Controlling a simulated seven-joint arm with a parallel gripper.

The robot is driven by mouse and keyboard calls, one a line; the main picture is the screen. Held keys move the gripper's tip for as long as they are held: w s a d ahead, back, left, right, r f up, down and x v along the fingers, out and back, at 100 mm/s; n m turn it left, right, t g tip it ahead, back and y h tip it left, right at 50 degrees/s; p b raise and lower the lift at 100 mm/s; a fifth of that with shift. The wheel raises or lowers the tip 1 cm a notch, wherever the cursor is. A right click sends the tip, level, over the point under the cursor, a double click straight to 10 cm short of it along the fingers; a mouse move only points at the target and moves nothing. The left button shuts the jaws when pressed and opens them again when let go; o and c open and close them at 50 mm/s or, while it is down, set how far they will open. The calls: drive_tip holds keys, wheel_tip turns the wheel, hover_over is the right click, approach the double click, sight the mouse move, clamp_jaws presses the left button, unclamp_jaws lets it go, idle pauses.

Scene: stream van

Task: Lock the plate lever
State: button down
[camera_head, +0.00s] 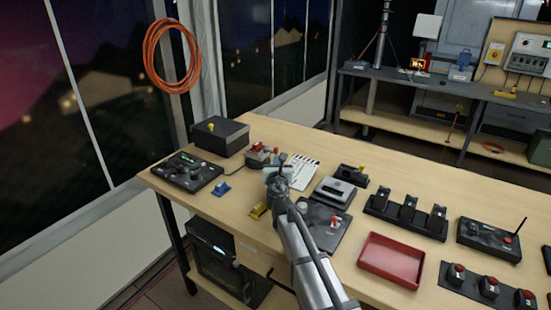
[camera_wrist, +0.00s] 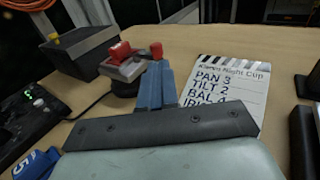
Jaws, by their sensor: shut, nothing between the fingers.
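A small grey plate mount (camera_head: 258,156) stands on the wooden bench, left of the white slate. It also shows in the wrist view (camera_wrist: 125,68) with a red lever (camera_wrist: 119,52) at its left and a red knob (camera_wrist: 156,50) at its right. My gripper (camera_head: 283,160) is at the mount's right side in the head view. In the wrist view its two blue fingers (camera_wrist: 160,68) are together and empty, with the tips just in front of the red knob. I cannot tell whether they touch it. The fingers hide part of the mount's right side.
A black box (camera_head: 220,136) with a yellow knob stands behind left, and a control panel (camera_head: 187,173) in front of it. The slate (camera_head: 303,172) lies right of the mount. Blue (camera_head: 221,188) and yellow (camera_head: 258,210) blocks lie near the front edge. A red tray (camera_head: 391,260) is further right.

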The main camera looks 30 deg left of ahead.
drive_tip(key=v, duration=0.3)
drive_tip(key=d+v, duration=0.1)
drive_tip(key=v, duration=0.2)
drive_tip(key=w+v, duration=0.1)
drive_tip(key=v, duration=0.2)
drive_tip(key=shift+s+d+r, duration=0.1)
drive_tip(key=shift+s+d, duration=0.05)
drive_tip(key=shift+d, duration=0.4)
